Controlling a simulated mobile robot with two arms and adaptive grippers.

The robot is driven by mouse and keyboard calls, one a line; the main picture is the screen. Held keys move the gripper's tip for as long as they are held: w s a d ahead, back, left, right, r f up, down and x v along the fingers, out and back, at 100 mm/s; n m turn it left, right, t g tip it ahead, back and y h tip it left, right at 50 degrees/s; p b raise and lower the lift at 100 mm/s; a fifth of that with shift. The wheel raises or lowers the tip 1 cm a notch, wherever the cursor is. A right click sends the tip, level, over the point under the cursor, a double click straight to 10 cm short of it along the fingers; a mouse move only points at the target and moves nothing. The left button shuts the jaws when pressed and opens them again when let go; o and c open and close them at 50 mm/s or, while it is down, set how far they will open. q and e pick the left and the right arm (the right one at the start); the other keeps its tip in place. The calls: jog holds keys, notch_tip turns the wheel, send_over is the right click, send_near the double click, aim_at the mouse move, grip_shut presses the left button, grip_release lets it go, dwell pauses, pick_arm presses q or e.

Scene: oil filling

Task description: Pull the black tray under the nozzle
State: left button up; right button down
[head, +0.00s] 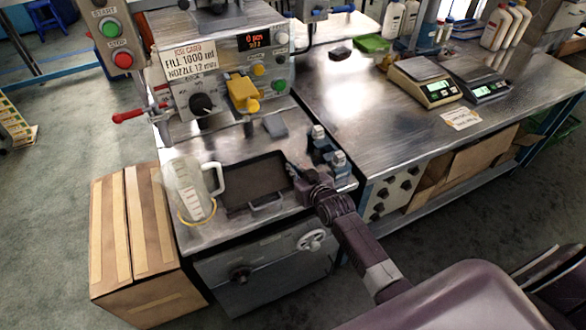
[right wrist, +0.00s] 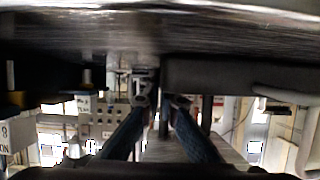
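The black tray (head: 255,182) is a shallow rectangular pan lying flat on the metal bench, with a handle (head: 265,203) on its front side. The nozzle (head: 249,128) points down below the yellow valve, behind the tray; the tray lies in front of it. My right gripper (head: 297,172) is at the tray's right side. In the right wrist view the two dark blue fingers of my right gripper (right wrist: 161,104) stand apart with a gap between their tips, close to a dark edge (right wrist: 200,76). Whether they touch the tray is unclear. My left gripper is not in view.
A clear measuring jug (head: 188,190) stands close to the tray's left side. Blue-grey fixtures (head: 328,155) stand right of the tray by my right gripper. A cardboard box (head: 140,240) stands left of the bench.

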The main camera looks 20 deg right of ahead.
jog(key=shift+s, duration=0.35)
jog(key=c, duration=2.7)
grip_release()
jog(key=o, duration=0.6)
jog(key=v, duration=1.2)
